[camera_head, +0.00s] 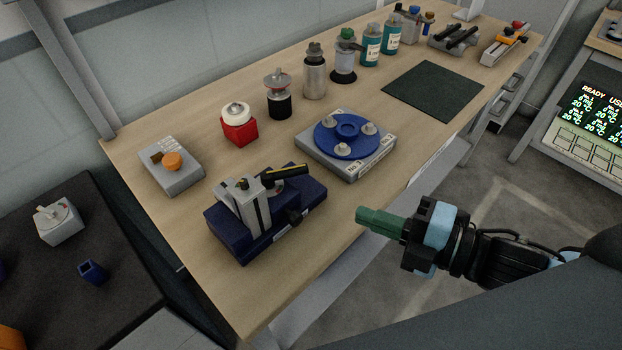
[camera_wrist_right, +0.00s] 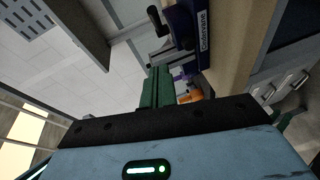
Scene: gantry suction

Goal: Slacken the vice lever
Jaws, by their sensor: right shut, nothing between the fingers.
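The vice (camera_head: 262,210) has a dark blue base and grey jaws, and stands at the near left part of the wooden bench. Its lever (camera_head: 284,171), black with a yellow stripe, lies across the top and points right. The vice also shows in the right wrist view (camera_wrist_right: 186,36), at the top. My right gripper (camera_head: 362,218) has green fingers that are shut and empty. It is off the bench's front edge, to the right of the vice and apart from it. The shut fingers also show in the right wrist view (camera_wrist_right: 157,70). My left gripper is not in view.
A blue round plate on a grey base (camera_head: 346,139) sits right of the vice. A grey box with an orange knob (camera_head: 171,167) and a red block (camera_head: 238,127) are behind. Several bottles line the back. A dark mat (camera_head: 434,91) lies farther right.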

